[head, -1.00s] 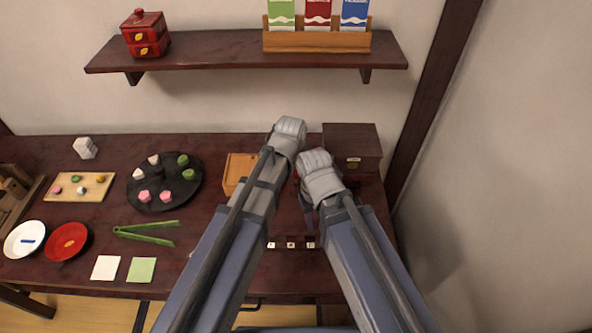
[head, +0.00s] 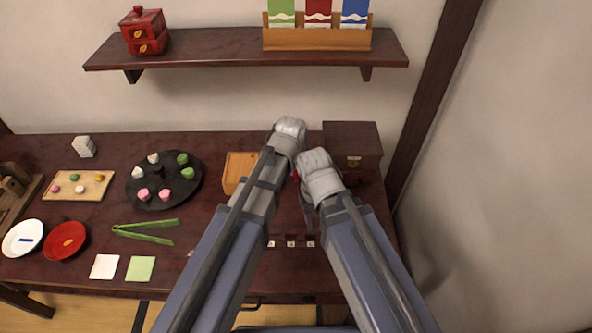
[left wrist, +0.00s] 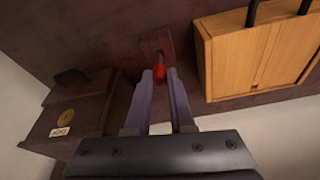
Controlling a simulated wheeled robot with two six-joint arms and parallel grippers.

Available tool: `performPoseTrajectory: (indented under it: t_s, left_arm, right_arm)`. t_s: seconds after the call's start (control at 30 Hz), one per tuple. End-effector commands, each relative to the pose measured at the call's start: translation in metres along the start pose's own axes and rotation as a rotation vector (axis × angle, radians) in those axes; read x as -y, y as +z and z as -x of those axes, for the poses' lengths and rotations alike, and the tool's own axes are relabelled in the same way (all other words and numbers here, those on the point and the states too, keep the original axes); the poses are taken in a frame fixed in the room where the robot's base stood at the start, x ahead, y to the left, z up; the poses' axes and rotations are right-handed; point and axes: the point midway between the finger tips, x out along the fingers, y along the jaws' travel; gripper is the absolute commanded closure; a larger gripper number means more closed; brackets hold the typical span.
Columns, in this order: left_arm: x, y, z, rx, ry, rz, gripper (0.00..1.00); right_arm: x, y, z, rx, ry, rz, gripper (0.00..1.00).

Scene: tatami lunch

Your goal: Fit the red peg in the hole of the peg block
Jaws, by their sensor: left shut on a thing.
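The red peg (left wrist: 159,73) is between the fingertips of my left gripper (left wrist: 161,80) in the left wrist view, and the gripper is shut on it. Just beyond the peg is a small reddish-brown block (left wrist: 157,42), which looks like the peg block. Its hole is not clear, and I cannot tell whether the peg touches it. In the head view a bit of red (head: 296,176) shows between my wrists; my left fingers are hidden there. My right gripper (head: 308,214) is mostly hidden under its wrist, so its opening cannot be seen.
A wooden box (head: 240,168) stands left of my arms and a dark chest (head: 352,143) to the right; both flank the left gripper closely. A round dark tray (head: 166,203), green tongs (head: 146,232) and plates lie further left. A shelf (head: 220,52) hangs above.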

Motion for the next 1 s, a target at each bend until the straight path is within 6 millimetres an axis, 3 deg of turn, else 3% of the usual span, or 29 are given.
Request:
performPoseTrajectory:
  t_s: [1.0]
  left_arm:
    - [0.000,0.005,-0.018,0.000,0.000,0.000,1.00]
  right_arm:
    - [0.002,-0.001,-0.018,0.000,0.000,0.000,0.50]
